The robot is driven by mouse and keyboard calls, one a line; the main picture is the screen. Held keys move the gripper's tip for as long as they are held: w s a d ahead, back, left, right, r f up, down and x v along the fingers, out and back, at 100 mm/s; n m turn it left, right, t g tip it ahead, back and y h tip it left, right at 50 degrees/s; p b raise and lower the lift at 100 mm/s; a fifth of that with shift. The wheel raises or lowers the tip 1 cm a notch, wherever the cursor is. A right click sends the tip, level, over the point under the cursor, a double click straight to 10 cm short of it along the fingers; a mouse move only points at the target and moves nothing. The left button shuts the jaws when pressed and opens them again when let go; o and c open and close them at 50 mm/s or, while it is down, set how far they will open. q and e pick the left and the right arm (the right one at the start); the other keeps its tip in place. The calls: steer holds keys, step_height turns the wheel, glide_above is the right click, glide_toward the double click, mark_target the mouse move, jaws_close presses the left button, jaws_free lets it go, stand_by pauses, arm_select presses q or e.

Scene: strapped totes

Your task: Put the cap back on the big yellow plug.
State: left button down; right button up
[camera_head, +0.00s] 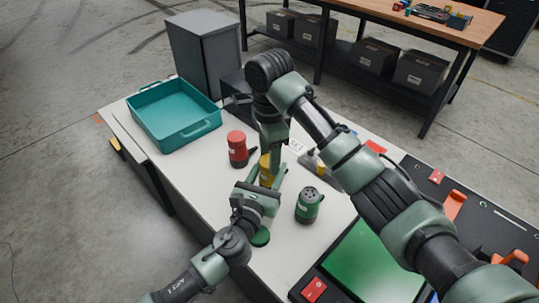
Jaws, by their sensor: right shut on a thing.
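The big yellow plug (265,171) stands near the middle of the white table, partly covered by my grippers. My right gripper (270,160) reaches down from above and is shut at the yellow plug; its fingertips are partly hidden. My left gripper (268,184) comes in from the lower left, close against the front of the yellow plug, and its jaws cannot be made out. I cannot make out a separate yellow cap. A flat green disc (261,237), which looks like a cap, lies on the table just below my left gripper.
A red plug (237,148) stands left of the yellow one and a green plug (309,205) stands right of it. A teal tray (204,126) is at the back left. A green panel (372,262) lies front right. The table's left front is clear.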

steer(key=m, duration=0.3)
steer(key=shift+m, duration=0.4)
steer(key=o, duration=1.3)
steer(key=shift+r, duration=2.3)
steer(key=shift+c, duration=0.4)
